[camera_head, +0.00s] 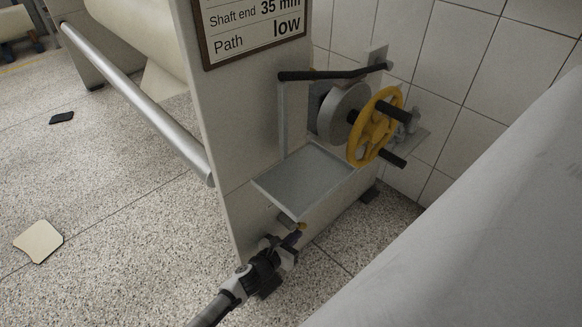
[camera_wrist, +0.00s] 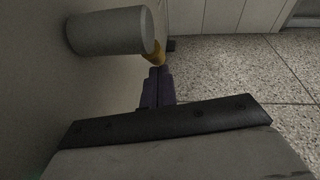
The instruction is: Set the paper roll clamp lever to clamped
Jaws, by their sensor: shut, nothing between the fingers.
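My gripper (camera_head: 293,240) is low at the front of the beige machine side panel, just below the grey shelf. Its dark fingers (camera_wrist: 158,72) are together and empty in the wrist view. Their tips are close to a small yellow-orange part (camera_wrist: 157,55) beside a grey cylinder (camera_wrist: 105,32); contact cannot be told. The small part (camera_head: 302,227) also shows under the shelf in the head view. A long black bar (camera_head: 330,74) lies nearly level above the yellow handwheel. No label shows which of these is the clamp lever, and its setting cannot be read.
The grey shelf (camera_head: 300,183) juts out above my gripper. The yellow handwheel (camera_head: 374,127) with black handles stands to the right, by the tiled wall (camera_head: 440,60). A silver roller (camera_head: 135,98) runs off left. A pale square (camera_head: 38,241) lies on open speckled floor.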

